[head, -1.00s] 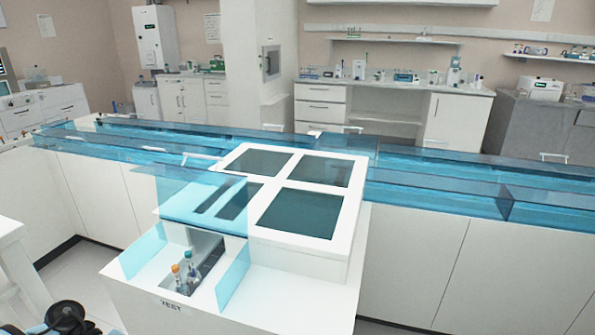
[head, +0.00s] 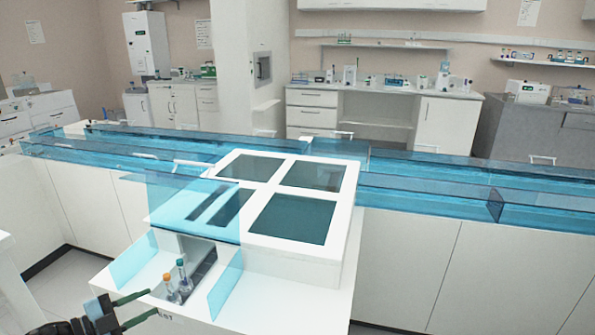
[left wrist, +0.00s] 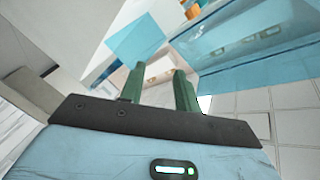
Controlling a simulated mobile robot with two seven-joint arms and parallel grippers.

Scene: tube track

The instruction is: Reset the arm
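My left gripper (head: 151,303) comes in at the lower left of the head view. Its two green fingers are apart, with nothing between them, and they point right towards the test bay. In the left wrist view the fingers (left wrist: 158,78) also stand apart and empty. Two tubes stand in the dark slot of the bay, one with an orange cap (head: 168,280) and one with a green-blue cap (head: 182,270). The fingertips are just left of the tubes in the picture; whether they touch the bay cannot be told. My right gripper is not in view.
Clear blue side panels (head: 133,260) flank the bay on the white machine (head: 292,262). A blue-walled track (head: 430,190) runs along the counter behind it. Benches with lab equipment (head: 375,105) line the back wall. Floor (head: 60,285) shows at the lower left.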

